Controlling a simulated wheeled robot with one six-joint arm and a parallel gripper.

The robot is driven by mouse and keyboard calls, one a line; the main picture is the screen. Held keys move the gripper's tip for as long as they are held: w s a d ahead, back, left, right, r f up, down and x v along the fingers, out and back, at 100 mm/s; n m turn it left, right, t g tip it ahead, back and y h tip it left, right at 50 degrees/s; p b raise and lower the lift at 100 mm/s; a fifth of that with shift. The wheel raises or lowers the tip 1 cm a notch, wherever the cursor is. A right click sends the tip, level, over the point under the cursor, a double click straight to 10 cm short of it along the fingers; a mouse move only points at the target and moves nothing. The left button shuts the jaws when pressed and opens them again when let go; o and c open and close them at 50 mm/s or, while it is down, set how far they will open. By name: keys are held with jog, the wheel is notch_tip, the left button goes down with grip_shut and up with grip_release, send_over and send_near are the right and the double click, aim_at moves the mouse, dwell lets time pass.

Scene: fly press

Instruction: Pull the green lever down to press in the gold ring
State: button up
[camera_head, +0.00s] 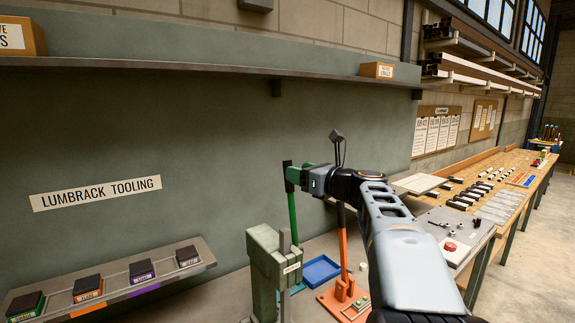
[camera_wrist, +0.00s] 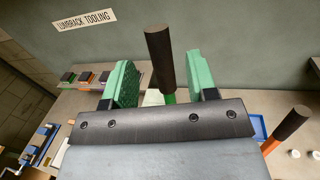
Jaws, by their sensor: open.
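The green lever (camera_head: 293,215) stands nearly upright, with a dark cylindrical grip (camera_wrist: 159,55) at its top. My gripper (camera_head: 294,174) is at the lever's upper end. In the wrist view its two green fingers (camera_wrist: 162,80) stand apart on either side of the dark grip, with visible gaps; the grip is not clamped. A short piece of the green shaft (camera_wrist: 168,97) shows below the grip. A pale green machine body (camera_head: 268,268) stands in front of the lever's lower end and hides it. I cannot make out the gold ring in either view.
An orange lever (camera_head: 342,243) with a dark grip (camera_wrist: 290,122) stands close on the right, on an orange base (camera_head: 340,303). A blue tray (camera_head: 321,270) lies between the levers. A shelf (camera_head: 200,70) runs along the wall above. Boxed blocks sit on a ledge (camera_head: 110,286) at left.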

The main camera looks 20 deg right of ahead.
jog(key=shift+p+x, duration=0.55)
jog(key=shift+x, duration=1.85)
grip_shut()
